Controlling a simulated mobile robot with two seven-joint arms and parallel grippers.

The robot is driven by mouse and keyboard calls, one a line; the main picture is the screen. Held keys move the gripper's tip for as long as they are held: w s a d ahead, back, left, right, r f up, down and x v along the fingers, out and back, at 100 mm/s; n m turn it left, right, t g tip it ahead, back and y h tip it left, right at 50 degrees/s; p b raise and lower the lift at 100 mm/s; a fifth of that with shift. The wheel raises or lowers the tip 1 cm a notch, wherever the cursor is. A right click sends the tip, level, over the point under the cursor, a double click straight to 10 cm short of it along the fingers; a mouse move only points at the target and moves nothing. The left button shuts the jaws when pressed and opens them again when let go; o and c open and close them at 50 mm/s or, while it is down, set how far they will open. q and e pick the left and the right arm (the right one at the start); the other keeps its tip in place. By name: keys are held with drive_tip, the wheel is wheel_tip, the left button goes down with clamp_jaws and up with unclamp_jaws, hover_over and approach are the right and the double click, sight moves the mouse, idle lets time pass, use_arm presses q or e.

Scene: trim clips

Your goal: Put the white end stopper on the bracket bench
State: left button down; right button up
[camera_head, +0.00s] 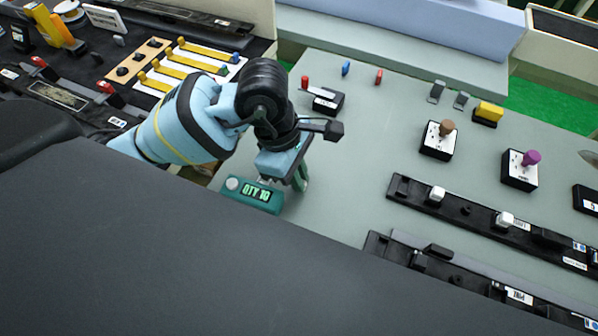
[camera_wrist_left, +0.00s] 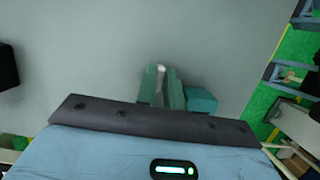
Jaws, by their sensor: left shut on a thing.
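My left gripper (camera_head: 301,180) points down over the left part of the grey-green bench top (camera_head: 360,130), beside the teal "QTY 10" box. In the left wrist view its two green fingers (camera_wrist_left: 160,88) are shut on a small white piece, which looks like the white end stopper (camera_wrist_left: 161,70). Only the tip of this piece shows between the fingers; in the head view it is hidden. The bench surface below the fingers is bare. I cannot tell its height above the bench. My right gripper is not in view.
The teal box (camera_head: 262,194) stands close left of the fingers. Black rails with white blocks (camera_head: 437,194) lie at the right front. Black-and-white boxes with brown (camera_head: 447,127) and purple (camera_head: 532,157) knobs stand behind them. The bench middle is clear.

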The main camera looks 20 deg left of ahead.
use_arm(q)
drive_tip(key=shift+f, duration=0.2)
drive_tip(key=c, duration=1.5)
unclamp_jaws()
drive_tip(key=shift+r, duration=0.1)
drive_tip(key=v, duration=1.2)
drive_tip(key=shift+r+p, duration=0.2)
drive_tip(key=shift+p, duration=0.1)
